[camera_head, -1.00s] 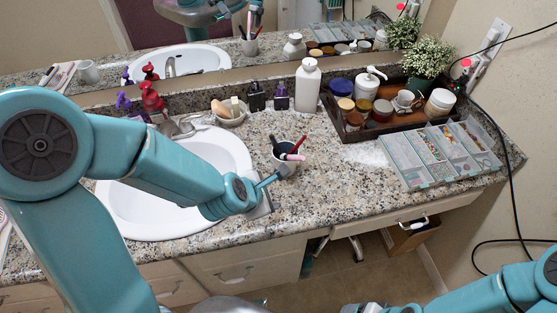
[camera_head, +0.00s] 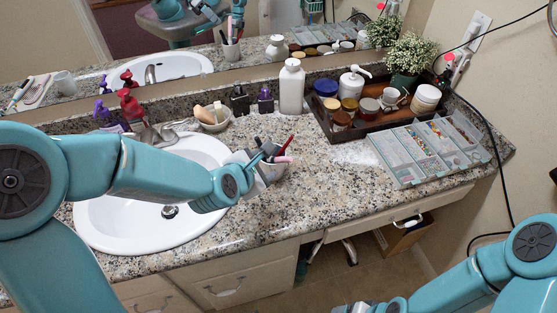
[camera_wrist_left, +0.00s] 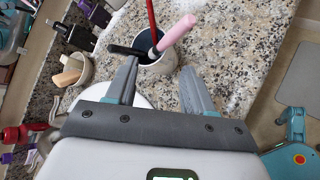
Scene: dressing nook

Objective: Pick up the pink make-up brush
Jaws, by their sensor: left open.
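The pink make-up brush (camera_head: 282,159) leans in a small cup (camera_head: 283,171) on the counter beside the sink. In the left wrist view the brush (camera_wrist_left: 178,32) tilts up to the right out of the cup (camera_wrist_left: 155,65), with a red stick and a dark brush beside it. My left gripper (camera_head: 264,156) is at the cup in the head view and hides part of it. In the wrist view its open fingers (camera_wrist_left: 158,70) point toward the cup, one to each side, with nothing held. My right gripper (camera_head: 368,307) shows only partly at the bottom edge; its jaws are unclear.
The sink (camera_head: 135,225) lies under my left arm. A white bottle (camera_head: 291,88), a dark tray (camera_head: 350,134) of jars and a compartment box (camera_head: 402,178) stand behind and right.

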